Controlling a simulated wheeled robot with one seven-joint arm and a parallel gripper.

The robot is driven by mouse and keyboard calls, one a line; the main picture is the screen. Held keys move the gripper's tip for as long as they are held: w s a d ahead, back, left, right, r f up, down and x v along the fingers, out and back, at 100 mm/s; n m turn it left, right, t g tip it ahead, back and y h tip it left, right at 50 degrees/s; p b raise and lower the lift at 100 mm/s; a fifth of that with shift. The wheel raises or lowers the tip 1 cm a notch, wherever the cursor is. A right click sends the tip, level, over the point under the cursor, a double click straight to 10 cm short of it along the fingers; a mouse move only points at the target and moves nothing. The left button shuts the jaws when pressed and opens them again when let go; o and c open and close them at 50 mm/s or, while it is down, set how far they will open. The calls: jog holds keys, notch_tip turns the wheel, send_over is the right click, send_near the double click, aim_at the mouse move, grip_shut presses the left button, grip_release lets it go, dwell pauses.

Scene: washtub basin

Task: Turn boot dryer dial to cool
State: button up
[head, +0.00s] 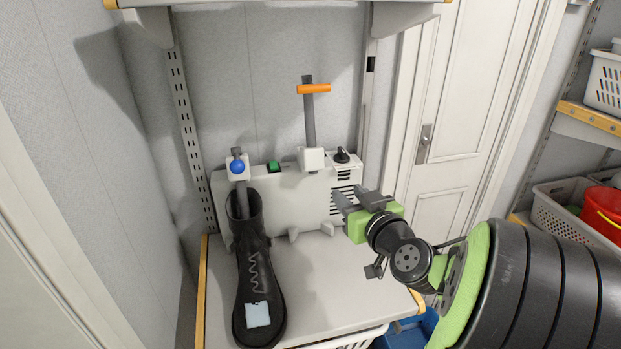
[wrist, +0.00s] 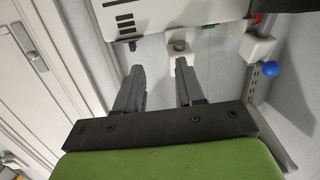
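The boot dryer is a pale box (head: 290,205) against the back wall. Its black dial (head: 341,155) sits on top at the right end, above dark vent slots. In the wrist view, a small black knob that looks like the dial (wrist: 132,46) shows just beyond the left finger. My gripper (head: 348,197) is in front of the dryer's right end, below the dial and apart from it. In the wrist view, my gripper (wrist: 159,67) has its fingers spread with nothing between them. The dial's markings are too small to read.
A black boot (head: 262,282) with a pale blue patch stands on the left, under a blue knob (head: 237,166). A green button (head: 273,167) and a post with an orange handle (head: 314,88) stand on the dryer. The shelf (head: 335,270) before it has free room. A door (head: 455,110) is at right.

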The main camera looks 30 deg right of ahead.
aim_at(345, 154)
jog(key=d+m+t+h, duration=0.1)
jog(key=d+m+h, duration=0.1)
jog(key=d, duration=0.3)
jog(key=p+x, duration=0.1)
jog(key=x, duration=0.4)
jog(key=p+x, duration=0.2)
jog(key=x, duration=0.3)
jog(key=p+x, duration=0.2)
jog(key=x, duration=0.3)
jog(key=shift+a+r, duration=0.2)
jog(key=shift+r, duration=0.1)
jog(key=shift+c, duration=0.4)
grip_shut()
